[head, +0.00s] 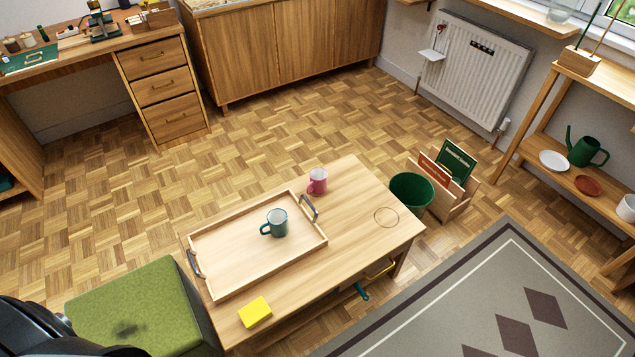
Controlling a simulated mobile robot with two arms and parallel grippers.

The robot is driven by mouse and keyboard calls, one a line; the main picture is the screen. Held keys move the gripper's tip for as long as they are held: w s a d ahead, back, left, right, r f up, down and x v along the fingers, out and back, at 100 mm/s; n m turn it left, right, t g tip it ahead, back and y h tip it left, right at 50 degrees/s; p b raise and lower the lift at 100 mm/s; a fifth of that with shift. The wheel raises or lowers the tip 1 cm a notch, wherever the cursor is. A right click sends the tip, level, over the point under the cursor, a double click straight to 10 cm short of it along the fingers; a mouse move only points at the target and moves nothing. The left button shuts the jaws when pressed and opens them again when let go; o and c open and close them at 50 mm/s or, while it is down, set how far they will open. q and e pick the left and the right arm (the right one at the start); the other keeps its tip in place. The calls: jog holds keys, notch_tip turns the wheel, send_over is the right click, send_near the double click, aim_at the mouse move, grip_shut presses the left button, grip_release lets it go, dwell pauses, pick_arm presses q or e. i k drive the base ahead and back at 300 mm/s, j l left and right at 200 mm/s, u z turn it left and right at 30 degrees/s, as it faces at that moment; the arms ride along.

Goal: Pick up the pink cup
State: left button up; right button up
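A pink cup (317,181) stands upright on the low wooden table (362,227), just outside the far right corner of a wooden tray (222,284). Its handle shows on its left side. A teal cup (278,222) stands inside the tray, nearer to me than the pink cup. Neither of my grippers shows in the head view. A dark part of my own body shows at the bottom left corner, well apart from the pink cup.
A metal tray handle (309,207) rises close beside the pink cup. A yellow block (255,312) lies at the table's near end. A green stool (135,308) stands to the left, and a green bin (411,193) beyond the table's right side. Parquet floor beyond the table is clear.

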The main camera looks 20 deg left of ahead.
aim_at(319, 176)
jog(key=u, duration=0.25)
jog(key=i+l+u, duration=0.25)
jog(key=l+u, duration=0.25)
jog(key=l, duration=0.15)
jog(key=i+l+u, duration=0.25)
jog(key=k+l, duration=0.1)
